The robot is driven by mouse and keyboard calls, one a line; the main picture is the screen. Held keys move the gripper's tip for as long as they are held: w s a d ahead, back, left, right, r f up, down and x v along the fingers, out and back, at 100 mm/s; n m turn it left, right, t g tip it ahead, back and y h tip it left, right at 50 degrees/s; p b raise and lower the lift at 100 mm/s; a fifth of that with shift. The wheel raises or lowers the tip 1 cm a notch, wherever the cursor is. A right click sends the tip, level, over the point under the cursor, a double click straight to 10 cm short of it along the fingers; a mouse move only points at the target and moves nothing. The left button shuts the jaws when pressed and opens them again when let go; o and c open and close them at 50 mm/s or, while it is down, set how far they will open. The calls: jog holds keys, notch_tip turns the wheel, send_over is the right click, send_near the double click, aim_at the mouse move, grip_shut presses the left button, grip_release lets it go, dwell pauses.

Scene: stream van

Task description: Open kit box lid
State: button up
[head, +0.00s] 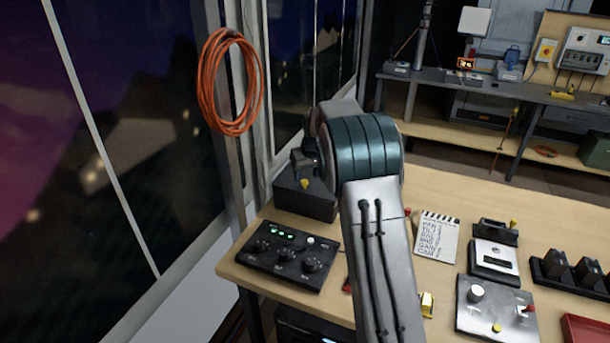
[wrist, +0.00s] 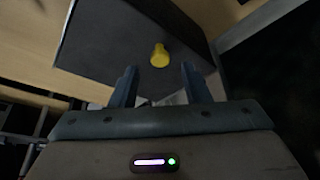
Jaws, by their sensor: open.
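The kit box (head: 296,203) is a dark box at the far left corner of the wooden table, and its lid looks shut. A yellow knob (head: 304,184) shows on it. In the wrist view, the dark box (wrist: 105,40) fills the upper middle, with the yellow knob (wrist: 159,55) standing out from its face. My gripper (wrist: 158,68) is open and empty, its two fingers on either side of the knob in that view. The knob appears slightly beyond the fingertips, with no contact visible. In the head view my arm hides part of the box's right side.
A black control panel with knobs (head: 288,255) lies just in front of the box. A coiled orange cable (head: 229,82) hangs on the window post to the left. A notepad (head: 436,237) and several devices lie right of my arm.

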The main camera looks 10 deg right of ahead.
jog(key=shift+x, duration=1.4)
jog(key=shift+c, duration=0.3)
